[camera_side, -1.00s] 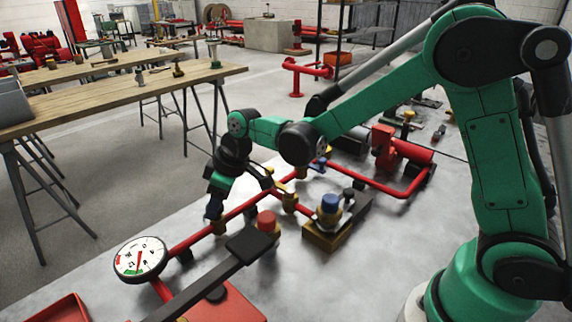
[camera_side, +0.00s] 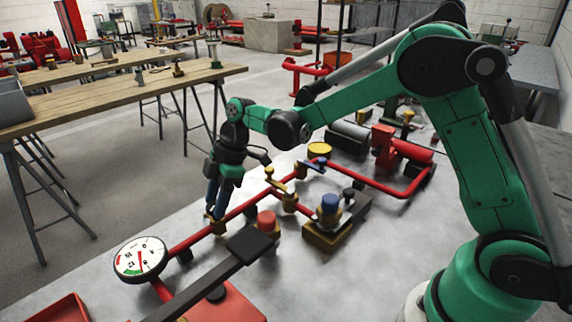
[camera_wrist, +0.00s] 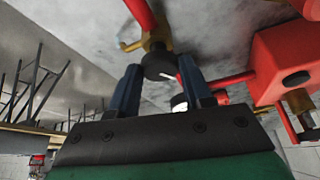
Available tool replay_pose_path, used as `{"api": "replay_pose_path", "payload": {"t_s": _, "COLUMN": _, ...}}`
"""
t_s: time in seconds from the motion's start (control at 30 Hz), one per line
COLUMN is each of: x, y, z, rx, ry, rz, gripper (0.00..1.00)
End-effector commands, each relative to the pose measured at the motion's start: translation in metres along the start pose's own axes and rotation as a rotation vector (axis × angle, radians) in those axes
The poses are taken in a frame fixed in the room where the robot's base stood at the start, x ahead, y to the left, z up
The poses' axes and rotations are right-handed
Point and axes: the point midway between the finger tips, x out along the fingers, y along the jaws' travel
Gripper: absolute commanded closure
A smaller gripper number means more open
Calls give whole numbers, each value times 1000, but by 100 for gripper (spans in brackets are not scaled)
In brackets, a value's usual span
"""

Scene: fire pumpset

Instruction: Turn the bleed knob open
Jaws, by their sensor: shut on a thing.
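The bleed knob, a dark round knob with a pale mark (camera_wrist: 160,66), sits on a brass fitting (camera_wrist: 155,40) on the red pipe in the wrist view. My gripper (camera_wrist: 156,74) has its two blue-grey fingers on either side of the knob, shut on it. In the side view my gripper (camera_side: 215,214) points down at the brass fitting (camera_side: 218,227) on the long red pipe (camera_side: 245,207). The fingers mostly hide the knob there.
A round gauge (camera_side: 140,259) stands at the pipe's near end. A red button (camera_side: 266,220), a dark lever bar (camera_side: 220,275) and a blue-topped knob (camera_side: 330,202) are to the right. A red pump (camera_side: 398,150) is farther back.

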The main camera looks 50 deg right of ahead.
Motion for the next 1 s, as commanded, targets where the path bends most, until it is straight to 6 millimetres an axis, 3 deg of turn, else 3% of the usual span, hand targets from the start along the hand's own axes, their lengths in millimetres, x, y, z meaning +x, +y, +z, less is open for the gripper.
{"api": "replay_pose_path", "payload": {"t_s": 0.5, "x": 0, "y": 0, "z": 1, "rx": -16, "ry": -6, "rz": -10, "gripper": 100}}
{"api": "replay_pose_path", "payload": {"t_s": 0.53, "x": 0, "y": 0, "z": 1, "rx": -15, "ry": -6, "rz": -10, "gripper": 48}}
{"api": "replay_pose_path", "payload": {"t_s": 0.6, "x": 0, "y": 0, "z": 1, "rx": -15, "ry": -5, "rz": -9, "gripper": 28}}
{"api": "replay_pose_path", "payload": {"t_s": 0.63, "x": 0, "y": 0, "z": 1, "rx": -15, "ry": -5, "rz": -9, "gripper": 24}}
{"api": "replay_pose_path", "payload": {"t_s": 1.0, "x": -8, "y": 0, "z": 0, "rx": -14, "ry": -2, "rz": -7, "gripper": 24}}
